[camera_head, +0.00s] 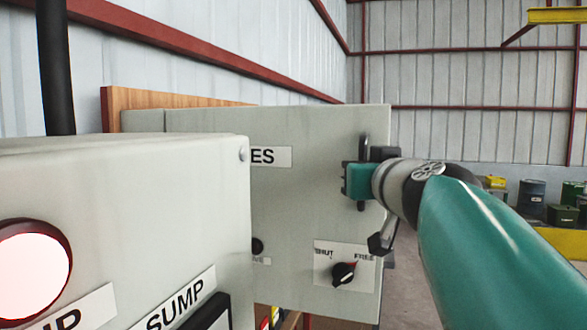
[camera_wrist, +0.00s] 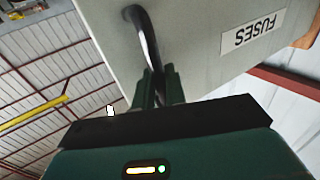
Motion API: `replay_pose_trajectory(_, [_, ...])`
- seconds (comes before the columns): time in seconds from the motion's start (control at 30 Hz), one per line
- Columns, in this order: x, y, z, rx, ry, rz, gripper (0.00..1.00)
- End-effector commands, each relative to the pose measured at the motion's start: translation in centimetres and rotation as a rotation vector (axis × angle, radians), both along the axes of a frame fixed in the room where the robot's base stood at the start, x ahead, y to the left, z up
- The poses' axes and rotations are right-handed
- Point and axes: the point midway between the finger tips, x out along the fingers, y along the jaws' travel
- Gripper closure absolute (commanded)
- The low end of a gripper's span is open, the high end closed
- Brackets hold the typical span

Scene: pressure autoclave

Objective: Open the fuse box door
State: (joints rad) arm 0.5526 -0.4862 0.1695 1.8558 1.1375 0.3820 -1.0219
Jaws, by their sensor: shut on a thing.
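The fuse box door (camera_head: 315,200) is a pale grey panel with a label ending in "ES" and a rotary knob (camera_head: 344,272). It stands at an angle to the wall, its right edge swung out towards me. The upside-down "FUSES" label (camera_wrist: 253,33) shows in the wrist view. A dark bar handle (camera_head: 362,145) is on the door near its right edge. My gripper (camera_head: 360,181) is shut on this handle. In the wrist view the handle (camera_wrist: 142,30) runs between my two fingers (camera_wrist: 157,90). The inside of the box is hidden behind the door.
A nearer grey box (camera_head: 120,205) with a lit round lamp (camera_head: 30,262) and a "SUMP" label fills the lower left and hides part of the door. A wooden board (camera_head: 170,98) is on the wall behind. Drums (camera_head: 532,195) stand far right.

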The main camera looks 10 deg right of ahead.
Motion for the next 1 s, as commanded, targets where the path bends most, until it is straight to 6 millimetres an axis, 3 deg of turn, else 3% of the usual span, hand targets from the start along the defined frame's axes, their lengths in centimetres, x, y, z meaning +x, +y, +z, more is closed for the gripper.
replay_pose_trajectory(0.03, [-0.1, 0.8, 0.3, -0.005, -0.005, 0.014, 1.00])
replay_pose_trajectory(0.4, [-0.2, 0.8, 0.4, -0.004, -0.006, 0.011, 1.00])
replay_pose_trajectory(0.43, [-0.2, 0.8, 0.4, -0.004, -0.006, 0.011, 0.86])
replay_pose_trajectory(0.5, [-0.2, 0.7, 0.3, -0.004, -0.005, 0.010, 0.72])
replay_pose_trajectory(0.83, [-0.3, 0.3, 0.1, -0.002, -0.002, 0.003, 0.71])
replay_pose_trajectory(1.0, [-1.8, 0.4, 0.2, -0.002, -0.004, 0.002, 0.71])
